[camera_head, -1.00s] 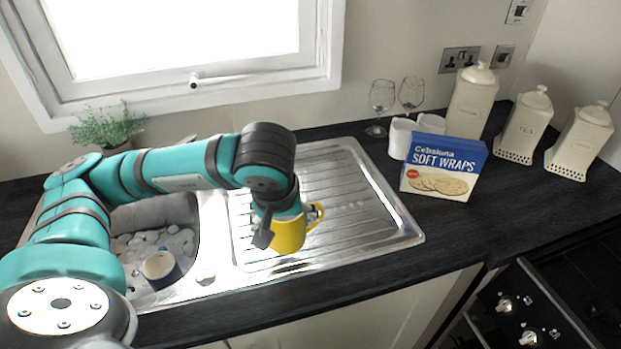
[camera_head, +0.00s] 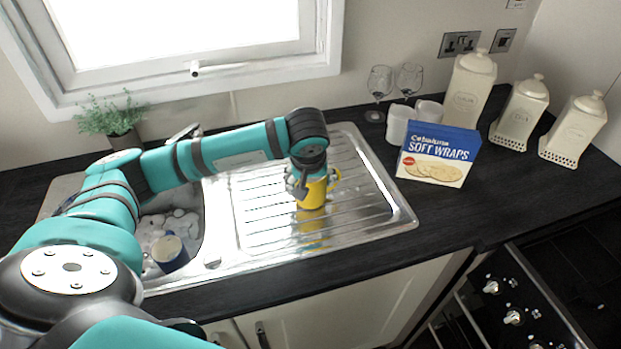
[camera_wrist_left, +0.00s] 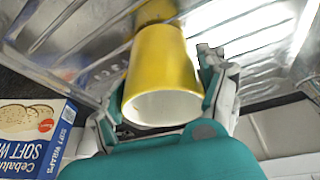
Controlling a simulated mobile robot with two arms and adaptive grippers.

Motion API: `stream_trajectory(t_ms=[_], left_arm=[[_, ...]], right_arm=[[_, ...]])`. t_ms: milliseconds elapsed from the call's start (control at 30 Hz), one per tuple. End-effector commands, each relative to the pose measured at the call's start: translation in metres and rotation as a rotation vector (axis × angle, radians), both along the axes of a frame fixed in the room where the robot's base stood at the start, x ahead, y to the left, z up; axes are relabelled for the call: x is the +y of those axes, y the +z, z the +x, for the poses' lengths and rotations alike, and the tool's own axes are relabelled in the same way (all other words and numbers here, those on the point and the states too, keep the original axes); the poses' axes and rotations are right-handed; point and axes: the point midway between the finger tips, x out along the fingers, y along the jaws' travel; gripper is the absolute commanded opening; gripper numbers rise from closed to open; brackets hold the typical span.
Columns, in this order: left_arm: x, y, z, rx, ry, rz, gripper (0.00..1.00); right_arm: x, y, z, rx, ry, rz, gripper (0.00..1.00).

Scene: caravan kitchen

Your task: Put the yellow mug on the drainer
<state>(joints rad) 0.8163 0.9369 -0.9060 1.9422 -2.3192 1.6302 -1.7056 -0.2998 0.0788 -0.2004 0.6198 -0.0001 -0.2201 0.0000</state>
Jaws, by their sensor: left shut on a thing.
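The yellow mug (camera_head: 313,194) is upright over the ribbed metal drainer (camera_head: 262,222), with its handle to the right. Its yellow reflection shows in the metal just below it. I cannot tell whether its base touches the drainer. My left gripper (camera_head: 305,183) is above the mug and shut on it. In the left wrist view the mug (camera_wrist_left: 163,75) sits between the two fingers of the left gripper (camera_wrist_left: 166,90), its empty white inside facing the camera. My right gripper is not in view.
The sink left of the drainer holds a blue and white mug (camera_head: 170,254) among pale lumps. Right of the drainer stand a soft wraps box (camera_head: 438,155), white cups (camera_head: 399,124), wine glasses (camera_head: 380,83) and cream canisters (camera_head: 519,112). The drainer's front part is clear.

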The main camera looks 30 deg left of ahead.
Motion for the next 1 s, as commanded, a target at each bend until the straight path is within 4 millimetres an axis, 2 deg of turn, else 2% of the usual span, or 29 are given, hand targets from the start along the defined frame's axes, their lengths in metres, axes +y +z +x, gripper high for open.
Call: stream_trajectory(t_ms=[100, 133, 300, 667, 767, 1000], left_arm=[[0.0, -0.001, 0.0, 0.002, 0.0, 0.0, 0.24], [0.0, -0.002, -0.001, 0.005, 0.0, -0.001, 0.78], [0.0, -0.001, -0.001, 0.004, 0.0, -0.001, 1.0], [-0.001, 0.004, -0.002, 0.002, 0.0, 0.0, 1.0], [-0.003, 0.015, -0.005, -0.002, 0.001, 0.0, 1.0], [-0.012, 0.062, -0.021, -0.004, -0.002, 0.0, 1.0]], right_arm=[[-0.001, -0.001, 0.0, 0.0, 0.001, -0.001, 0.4], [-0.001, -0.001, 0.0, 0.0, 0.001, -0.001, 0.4], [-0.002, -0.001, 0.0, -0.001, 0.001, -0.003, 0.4], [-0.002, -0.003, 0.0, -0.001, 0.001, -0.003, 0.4], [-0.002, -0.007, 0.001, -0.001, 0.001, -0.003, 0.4], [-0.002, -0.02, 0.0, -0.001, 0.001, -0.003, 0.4]])
